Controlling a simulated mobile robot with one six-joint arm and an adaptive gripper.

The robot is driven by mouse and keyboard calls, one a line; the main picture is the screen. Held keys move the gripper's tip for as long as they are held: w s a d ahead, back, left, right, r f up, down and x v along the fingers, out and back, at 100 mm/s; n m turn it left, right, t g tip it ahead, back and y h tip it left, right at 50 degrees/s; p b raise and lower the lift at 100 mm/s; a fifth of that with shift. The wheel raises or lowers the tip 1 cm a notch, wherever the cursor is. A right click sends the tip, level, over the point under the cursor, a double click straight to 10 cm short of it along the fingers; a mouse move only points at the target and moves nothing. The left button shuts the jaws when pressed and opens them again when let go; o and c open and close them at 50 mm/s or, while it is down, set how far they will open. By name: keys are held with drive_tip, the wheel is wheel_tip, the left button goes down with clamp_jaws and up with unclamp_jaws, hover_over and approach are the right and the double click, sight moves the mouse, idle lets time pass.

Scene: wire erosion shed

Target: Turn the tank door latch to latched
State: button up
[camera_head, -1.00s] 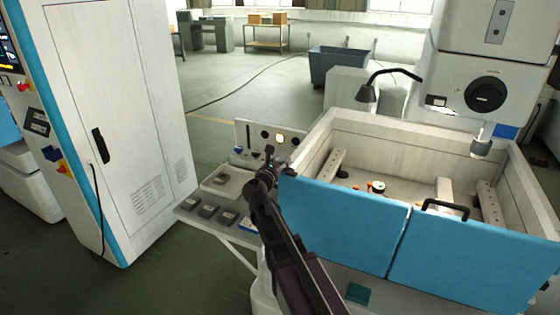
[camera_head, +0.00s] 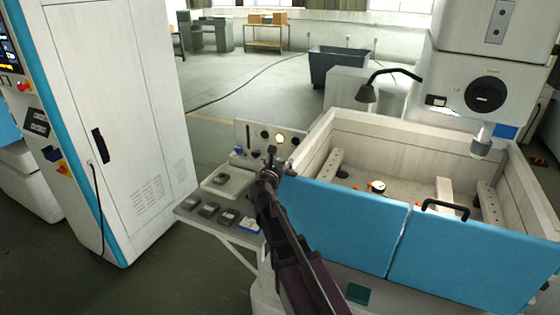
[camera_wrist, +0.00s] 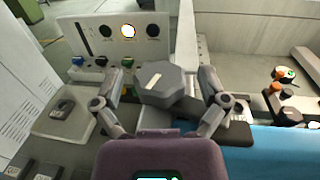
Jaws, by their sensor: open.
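The tank door latch appears to be the dark grey faceted knob (camera_wrist: 168,80) with a pale mark on top, central in the wrist view. A dark bar runs from it toward the lower right. My gripper (camera_wrist: 160,76) is open, with one finger on each side of the knob; I cannot tell whether either finger touches it. In the head view my gripper (camera_head: 269,170) is at the left end of the blue tank door (camera_head: 345,225) and largely hides the latch.
A side shelf (camera_head: 190,215) with several grey blocks is left of my gripper. A panel with round buttons (camera_head: 265,134) stands behind it. The open tank (camera_head: 395,135) holds small parts at right. A tall white cabinet (camera_head: 125,110) stands at left.

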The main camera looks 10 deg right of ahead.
drive_tip(key=shift+s+a, duration=0.1)
drive_tip(key=v, duration=1.1)
drive_tip(key=shift+s+a, duration=0.15)
drive_tip(key=shift+s, duration=0.2)
drive_tip(key=s+d+f+m+g, duration=0.6)
drive_tip(key=d+f+m+g, duration=0.35)
drive_tip(key=m, duration=0.65)
drive_tip(key=s+a+f+m+g+y, duration=0.5)
drive_tip(key=s+f+m+y, duration=0.3)
drive_tip(key=s+m, duration=0.3)
drive_tip(key=f+m+g, duration=0.1)
drive_tip(key=m, duration=0.2)
drive_tip(key=shift+s+y, duration=0.3)
drive_tip(key=shift+y, duration=0.1)
